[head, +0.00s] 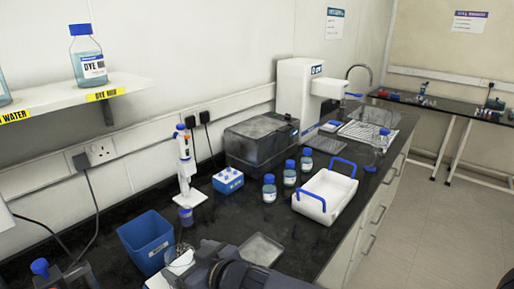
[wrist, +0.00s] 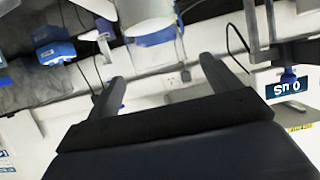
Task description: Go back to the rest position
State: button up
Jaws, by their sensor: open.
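My gripper (wrist: 162,78) shows in the wrist view with its two dark fingers spread wide apart. Nothing is held between them; the wall and a socket show through the gap. In the head view, part of my dark arm (head: 235,274) is at the bottom centre, over the near edge of the black bench (head: 310,262). I cannot make out the fingertips clearly in that view. In the wrist view, a white rounded object with a blue band (wrist: 147,18) is beyond the fingers, cut off by the top edge.
A blue bin (head: 147,243), a pipette on a stand (head: 185,165) and a flat grey tray (head: 262,249) are near my arm. Several blue-capped bottles (head: 269,189), a white tray with blue handles (head: 322,200) and a dark box (head: 255,142) stand farther back. The floor (head: 440,235) at right is clear.

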aim_at(172, 248)
jog(key=b+x, duration=0.1)
jog(key=x, duration=0.5)
jog(key=shift+w+a+f+b, duration=0.15)
jog(key=shift+a+f+b, duration=0.1)
jog(key=shift+f+b, duration=0.15)
jog(key=shift+r+p, duration=0.5)
jog(key=shift+r, duration=0.15)
jog(key=shift+d+r, duration=0.15)
jog(key=shift+r, duration=0.25)
jog(key=shift+f, duration=0.15)
